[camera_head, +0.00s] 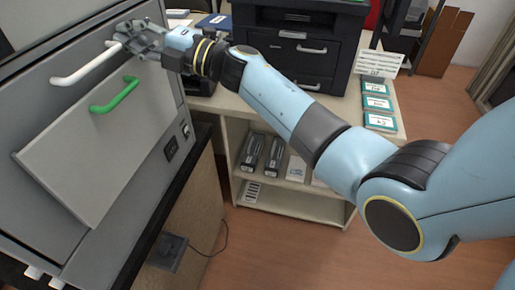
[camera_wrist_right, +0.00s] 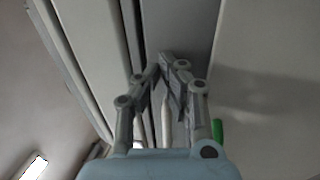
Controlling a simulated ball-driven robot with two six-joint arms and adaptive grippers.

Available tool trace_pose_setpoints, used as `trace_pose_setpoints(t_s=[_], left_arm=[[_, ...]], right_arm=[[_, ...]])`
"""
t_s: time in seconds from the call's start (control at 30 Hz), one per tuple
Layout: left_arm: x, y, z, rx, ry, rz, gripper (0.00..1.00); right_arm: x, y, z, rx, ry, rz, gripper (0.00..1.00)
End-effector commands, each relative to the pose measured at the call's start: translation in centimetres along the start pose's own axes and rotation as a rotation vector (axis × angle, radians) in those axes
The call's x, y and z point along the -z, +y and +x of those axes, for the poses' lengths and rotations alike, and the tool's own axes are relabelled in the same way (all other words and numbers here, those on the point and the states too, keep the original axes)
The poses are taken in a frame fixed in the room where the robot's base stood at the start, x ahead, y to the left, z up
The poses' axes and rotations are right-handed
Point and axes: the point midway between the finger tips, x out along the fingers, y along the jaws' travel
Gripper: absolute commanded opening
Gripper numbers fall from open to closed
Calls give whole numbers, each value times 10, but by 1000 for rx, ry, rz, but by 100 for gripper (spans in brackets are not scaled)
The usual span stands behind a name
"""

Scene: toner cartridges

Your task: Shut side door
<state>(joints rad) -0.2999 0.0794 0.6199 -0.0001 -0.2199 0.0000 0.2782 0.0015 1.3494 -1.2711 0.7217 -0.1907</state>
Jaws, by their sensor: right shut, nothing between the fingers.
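A grey machine fills the left of the head view. A flat grey panel, which looks like the side door (camera_head: 75,165), stands out from its face at a slant and carries a green handle (camera_head: 115,95). A white handle (camera_head: 85,66) is on the machine face just above that panel. My right gripper (camera_head: 135,36) is shut and empty, close to the machine face beyond the upper right end of the white handle. In the wrist view my right gripper (camera_wrist_right: 168,62) points at grey panel edges; the green handle (camera_wrist_right: 217,130) shows partly. Contact is unclear. My left gripper is out of view.
A black printer (camera_head: 300,45) stands on a light shelf unit (camera_head: 225,103) at the back. Several toner boxes (camera_head: 379,104) lie on its top right, and dark cartridges (camera_head: 262,155) sit on its shelf. The wooden floor (camera_head: 285,245) in front is clear.

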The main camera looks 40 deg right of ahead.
Motion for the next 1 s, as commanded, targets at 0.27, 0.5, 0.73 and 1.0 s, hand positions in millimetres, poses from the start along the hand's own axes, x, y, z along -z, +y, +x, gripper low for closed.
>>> trace_pose_setpoints(t_s=[0.27, 0.5, 0.73, 1.0], left_arm=[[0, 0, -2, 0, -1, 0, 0], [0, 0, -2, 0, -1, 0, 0], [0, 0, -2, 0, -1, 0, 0], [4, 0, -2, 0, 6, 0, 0]], right_arm=[[0, 0, 10, -2, 0, 0, 0], [0, 1, 12, -5, 0, -1, 0], [0, 2, 13, -7, 0, -2, 0], [-12, 3, 1, -3, 0, -3, 0]])
